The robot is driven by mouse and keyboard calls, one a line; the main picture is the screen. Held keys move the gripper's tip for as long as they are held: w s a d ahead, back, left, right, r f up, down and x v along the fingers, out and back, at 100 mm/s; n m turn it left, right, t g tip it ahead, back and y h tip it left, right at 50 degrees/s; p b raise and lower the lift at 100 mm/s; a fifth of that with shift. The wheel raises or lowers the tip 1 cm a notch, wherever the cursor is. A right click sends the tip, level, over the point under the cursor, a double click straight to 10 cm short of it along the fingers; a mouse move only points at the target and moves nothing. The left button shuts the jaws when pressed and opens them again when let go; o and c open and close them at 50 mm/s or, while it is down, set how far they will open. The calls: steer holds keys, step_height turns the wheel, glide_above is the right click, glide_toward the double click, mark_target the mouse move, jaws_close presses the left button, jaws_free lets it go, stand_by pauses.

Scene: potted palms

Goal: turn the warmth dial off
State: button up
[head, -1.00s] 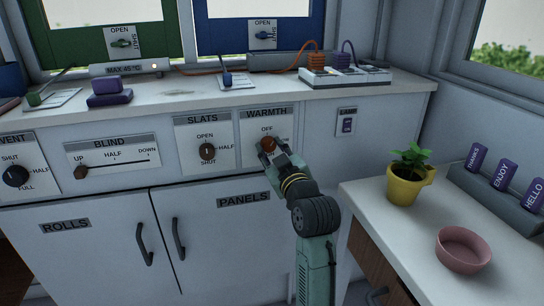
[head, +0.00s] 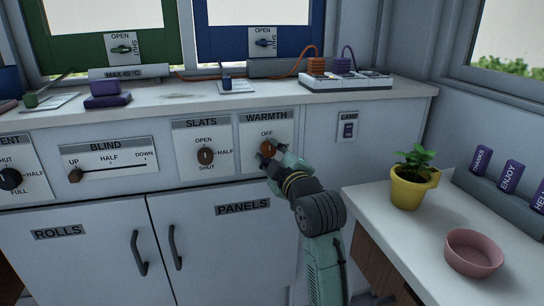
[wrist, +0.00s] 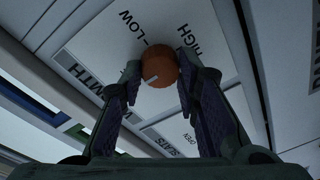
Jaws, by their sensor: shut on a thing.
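The warmth dial (head: 266,147) is a round orange-brown knob on the white WARMTH panel (head: 283,127) at the front of the counter. My gripper (head: 268,157) is at the dial, coming from the lower right. In the wrist view, its two dark fingers (wrist: 158,78) are on either side of the orange dial (wrist: 158,62), shut on it. A short white mark shows on the dial's face, towards the left finger. LOW and HIGH can be read beyond the dial. OFF shows above the dial in the head view.
The SLATS dial (head: 205,156) is close on the left, with the BLIND slider (head: 75,175) further left. A LAMP switch (head: 348,130) is to the right. A side table with a yellow plant pot (head: 408,190) and pink bowl (head: 473,252) stands right of my arm.

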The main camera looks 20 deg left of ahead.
stand_by(0.3)
steer(key=o, duration=1.2)
steer(key=shift+c, duration=0.2)
steer(key=v, duration=1.2)
